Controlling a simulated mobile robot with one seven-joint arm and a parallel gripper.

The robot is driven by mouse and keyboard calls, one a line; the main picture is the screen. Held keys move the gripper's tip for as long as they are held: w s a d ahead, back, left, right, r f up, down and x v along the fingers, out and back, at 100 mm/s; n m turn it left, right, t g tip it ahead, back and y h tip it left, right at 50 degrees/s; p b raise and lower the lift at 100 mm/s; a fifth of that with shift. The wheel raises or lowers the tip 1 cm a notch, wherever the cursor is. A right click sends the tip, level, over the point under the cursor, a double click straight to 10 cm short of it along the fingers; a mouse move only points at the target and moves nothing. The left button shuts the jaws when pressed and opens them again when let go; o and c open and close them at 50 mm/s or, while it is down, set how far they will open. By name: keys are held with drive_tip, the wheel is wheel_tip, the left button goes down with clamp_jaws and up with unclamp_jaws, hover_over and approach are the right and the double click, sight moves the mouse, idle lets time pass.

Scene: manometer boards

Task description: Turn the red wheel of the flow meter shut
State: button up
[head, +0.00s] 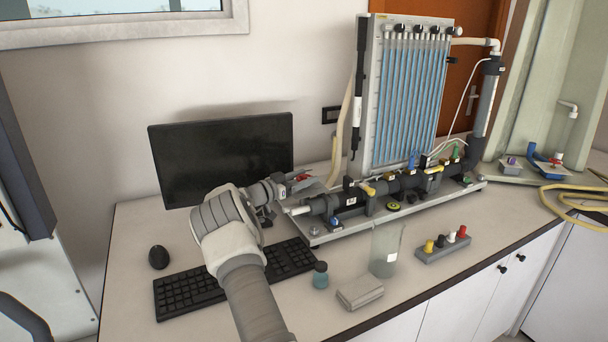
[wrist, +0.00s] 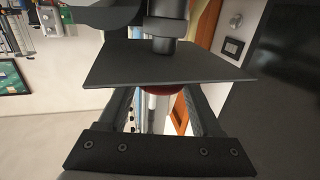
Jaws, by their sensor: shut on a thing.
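The manometer board's pipe rig (head: 385,190) stands on the desk, with a dark horizontal pipe, valves and coloured fittings. A red wheel (head: 302,177) shows at its left end, partly hidden by my gripper (head: 292,182). In the wrist view the red wheel (wrist: 163,91) sits between the two fingers of my gripper (wrist: 162,100), below a dark flat plate (wrist: 150,68) that hides much of it. My gripper is shut on the red wheel. How far the wheel is turned cannot be told.
A monitor (head: 222,155) stands behind my arm, and a keyboard (head: 190,292) lies under it. A small bottle (head: 320,275), a beaker (head: 385,250), a grey box (head: 359,293) and a block with coloured knobs (head: 443,248) stand in front of the rig.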

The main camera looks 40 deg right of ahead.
drive_tip(key=shift+m+g, duration=0.3)
drive_tip(key=shift+g, duration=0.2)
drive_tip(key=o, duration=1.4)
drive_tip(key=shift+c, duration=0.2)
drive_tip(key=w+a, duration=0.2)
drive_tip(key=a, duration=1.5)
drive_tip(key=shift+b, duration=0.45)
drive_tip(key=shift+w+a, duration=0.1)
